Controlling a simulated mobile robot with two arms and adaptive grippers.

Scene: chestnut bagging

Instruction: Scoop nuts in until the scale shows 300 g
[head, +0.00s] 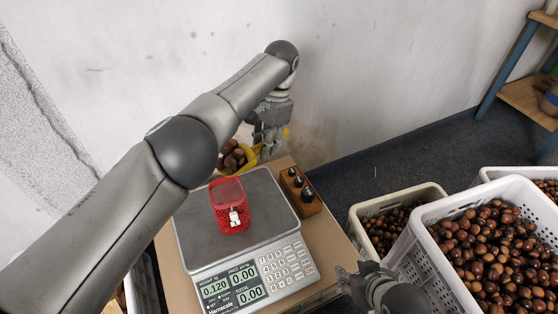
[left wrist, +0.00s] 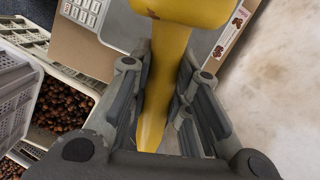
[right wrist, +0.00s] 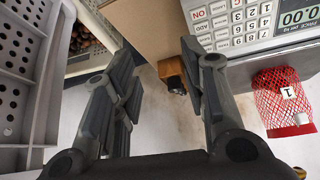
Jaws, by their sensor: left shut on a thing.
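My left gripper (head: 268,128) is shut on the yellow handle (left wrist: 158,85) of a scoop (head: 267,151), behind the scale's far edge. Several brown nuts (head: 232,155) lie in the scoop. A red mesh bag (head: 230,212) with a white tag stands on the scale's grey plate (head: 193,237); its contents are hard to make out. The bag also shows in the right wrist view (right wrist: 278,95). The scale's weight display (head: 215,288) appears to read 0.120. My right gripper (right wrist: 158,70) is open and empty, near the scale's front right corner.
A wooden block with dark weights (head: 301,191) stands right of the plate. White crates (head: 412,262) of nuts stand at the right, close to my right gripper. A pale wall (head: 380,70) rises behind the scale. A shelf (head: 525,95) is at the far right.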

